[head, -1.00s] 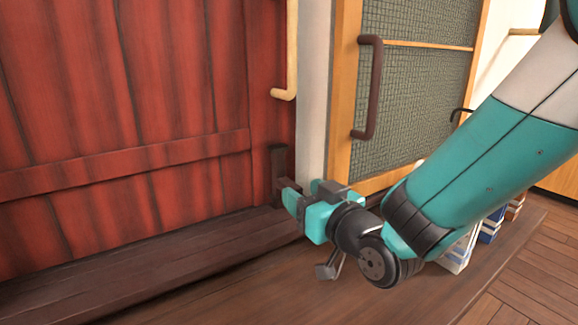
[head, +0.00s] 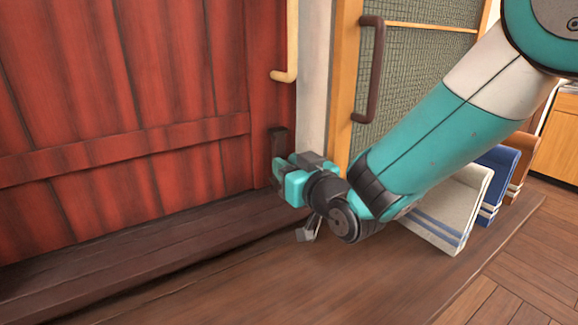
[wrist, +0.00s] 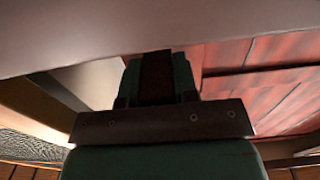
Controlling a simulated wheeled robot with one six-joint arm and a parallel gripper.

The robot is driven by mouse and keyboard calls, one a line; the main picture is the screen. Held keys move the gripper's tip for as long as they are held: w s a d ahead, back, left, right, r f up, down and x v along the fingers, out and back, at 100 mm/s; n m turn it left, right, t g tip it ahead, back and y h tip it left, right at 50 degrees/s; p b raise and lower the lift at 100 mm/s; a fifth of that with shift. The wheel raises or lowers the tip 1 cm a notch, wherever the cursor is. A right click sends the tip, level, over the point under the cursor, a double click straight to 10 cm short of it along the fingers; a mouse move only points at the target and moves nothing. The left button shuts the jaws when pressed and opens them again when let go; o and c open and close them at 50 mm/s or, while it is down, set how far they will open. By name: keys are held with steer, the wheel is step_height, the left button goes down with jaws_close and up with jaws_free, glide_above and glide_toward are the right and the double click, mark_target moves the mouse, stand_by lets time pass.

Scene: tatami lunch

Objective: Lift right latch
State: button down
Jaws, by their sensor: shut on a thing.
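The right latch (head: 277,144) is a dark upright bar at the lower right edge of the red plank door (head: 110,90). My gripper (head: 281,172) is at the lower part of this bar, with its teal jaws shut on it. The jaws hide part of the bar in the head view. In the wrist view the teal fingers (wrist: 157,80) stand on both sides of a dark brown strip, which looks like the latch.
A pale curved handle (head: 288,40) hangs on the door above the latch. To the right is a mesh-panelled door with a dark handle (head: 369,70). A dark wooden step (head: 130,245) runs below. Cream (head: 452,205), blue and brown folded-looking items stand behind my arm.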

mark_target(281, 144)
steer(key=shift+r+p, duration=0.7)
steer(key=shift+r, duration=1.2)
steer(key=c, duration=0.9)
jaws_free()
steer(key=shift+s+d, duration=0.15)
steer(key=shift+b+v, duration=6.45)
steer(key=shift+v, duration=2.1)
